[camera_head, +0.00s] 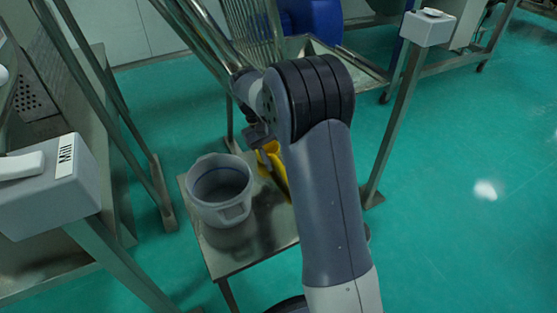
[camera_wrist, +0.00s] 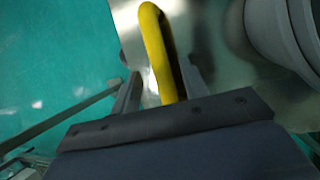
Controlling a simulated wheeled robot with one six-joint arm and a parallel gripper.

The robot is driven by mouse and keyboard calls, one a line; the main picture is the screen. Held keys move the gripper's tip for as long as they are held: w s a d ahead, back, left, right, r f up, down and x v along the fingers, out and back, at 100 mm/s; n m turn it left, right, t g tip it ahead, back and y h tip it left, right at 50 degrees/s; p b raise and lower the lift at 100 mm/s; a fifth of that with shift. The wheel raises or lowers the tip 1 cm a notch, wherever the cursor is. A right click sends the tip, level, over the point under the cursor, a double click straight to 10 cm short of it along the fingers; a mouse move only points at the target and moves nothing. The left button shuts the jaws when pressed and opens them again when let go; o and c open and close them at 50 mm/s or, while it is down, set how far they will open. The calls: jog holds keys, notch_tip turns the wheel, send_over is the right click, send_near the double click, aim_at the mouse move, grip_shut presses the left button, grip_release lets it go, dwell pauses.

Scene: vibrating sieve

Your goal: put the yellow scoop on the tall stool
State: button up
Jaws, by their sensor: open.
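The yellow scoop (camera_head: 273,166) is at the small metal table beside the white bucket, partly hidden behind my arm in the head view. Its curved yellow handle (camera_wrist: 157,45) fills the middle of the wrist view. My gripper (camera_wrist: 162,88) is open, with one finger on each side of the handle. I cannot tell whether either finger touches it. In the head view my gripper (camera_head: 262,140) is small and mostly hidden at the scoop's upper end. No stool can be clearly told apart from the metal table (camera_head: 233,258).
The white bucket (camera_head: 220,212) stands left of the scoop on the table and shows at the wrist view's right edge (camera_wrist: 262,35). A grey box labelled "Mill" (camera_head: 50,200) is at left, another box (camera_head: 428,28) on a post at upper right. Green floor at right is clear.

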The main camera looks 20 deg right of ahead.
jog(key=p+v, duration=0.3)
jog(key=v, duration=0.7)
jog(key=shift+r, duration=0.1)
jog(key=shift+c, duration=0.2)
dwell(0.7)
